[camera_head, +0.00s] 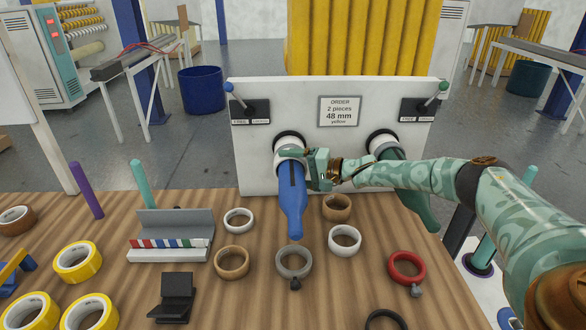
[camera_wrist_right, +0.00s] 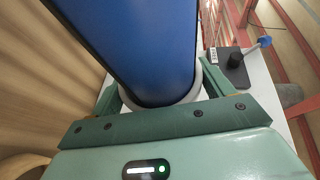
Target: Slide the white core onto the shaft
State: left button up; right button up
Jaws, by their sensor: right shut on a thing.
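The blue shaft (camera_head: 292,208) sticks out of the white panel toward me, with a dark slot along its top. The white core (camera_wrist_right: 193,97) is around the blue shaft in the right wrist view, between the two green fingers of my right gripper (camera_wrist_right: 163,100). In the head view my right gripper (camera_head: 305,164) is at the panel end of the shaft, shut on the core. There the core is partly hidden by the fingers and hard to tell from the pale collar behind it. My left gripper is not in view.
A green shaft (camera_head: 417,207) stands to the right, partly behind my right arm. Loose rings, including a white ring (camera_head: 345,239), a grey collar (camera_head: 294,262) and a red collar (camera_head: 407,268), lie on the wooden table. Yellow tape rolls (camera_head: 78,262) lie at the left.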

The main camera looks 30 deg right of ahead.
jog(key=o, duration=0.9)
jog(key=shift+o, duration=0.2)
